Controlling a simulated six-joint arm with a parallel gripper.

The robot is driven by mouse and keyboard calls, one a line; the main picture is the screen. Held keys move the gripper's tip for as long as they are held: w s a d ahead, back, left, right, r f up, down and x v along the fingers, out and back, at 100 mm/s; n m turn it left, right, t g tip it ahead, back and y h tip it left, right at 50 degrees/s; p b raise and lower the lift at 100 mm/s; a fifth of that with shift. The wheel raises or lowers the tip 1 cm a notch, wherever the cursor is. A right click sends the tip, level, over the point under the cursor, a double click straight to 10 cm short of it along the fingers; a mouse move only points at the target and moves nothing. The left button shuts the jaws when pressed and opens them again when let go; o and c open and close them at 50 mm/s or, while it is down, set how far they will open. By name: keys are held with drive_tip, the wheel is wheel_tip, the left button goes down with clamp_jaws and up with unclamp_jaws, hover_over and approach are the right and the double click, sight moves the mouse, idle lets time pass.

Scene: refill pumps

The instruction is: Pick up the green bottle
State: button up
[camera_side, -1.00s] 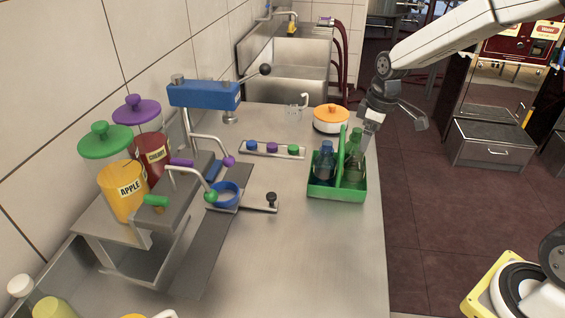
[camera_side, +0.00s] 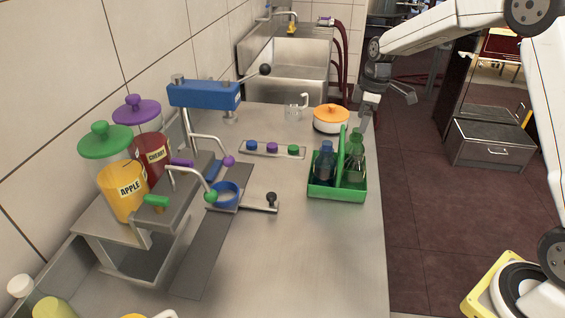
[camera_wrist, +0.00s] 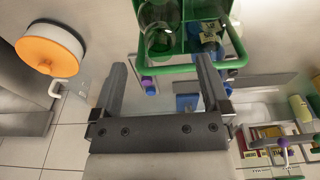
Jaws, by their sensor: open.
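The green bottle (camera_side: 355,163) stands upright in the right side of a green caddy (camera_side: 335,195), to the right of its handle. In the wrist view a greenish clear bottle (camera_wrist: 160,30) shows in the caddy at the top, beyond my fingers. A blue bottle (camera_side: 326,164) stands in the caddy's left side. My gripper (camera_side: 365,124) is open and empty, just above and behind the green bottle in the side view. In the wrist view its fingers (camera_wrist: 160,64) are apart with nothing between them. Whether a fingertip touches the bottle cannot be told.
The caddy's green handle (camera_side: 342,150) rises between the bottles. A white pot with an orange lid (camera_side: 331,118) stands close behind the caddy, beside a clear mug (camera_side: 294,110). A strip of coloured caps (camera_side: 272,148) and the dispenser (camera_side: 165,215) lie to the left. The front counter is clear.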

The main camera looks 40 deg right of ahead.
sight(357, 135)
drive_tip(key=shift+f, duration=0.35)
drive_tip(key=shift+a+f, duration=0.1)
drive_tip(key=shift+w+a+f, duration=0.15)
drive_tip(key=shift+f, duration=1.1)
drive_tip(key=shift+w+a+f, duration=0.1)
drive_tip(key=shift+w+f, duration=0.05)
drive_tip(key=shift+f, duration=1.1)
drive_tip(key=shift+c, duration=0.2)
clamp_jaws()
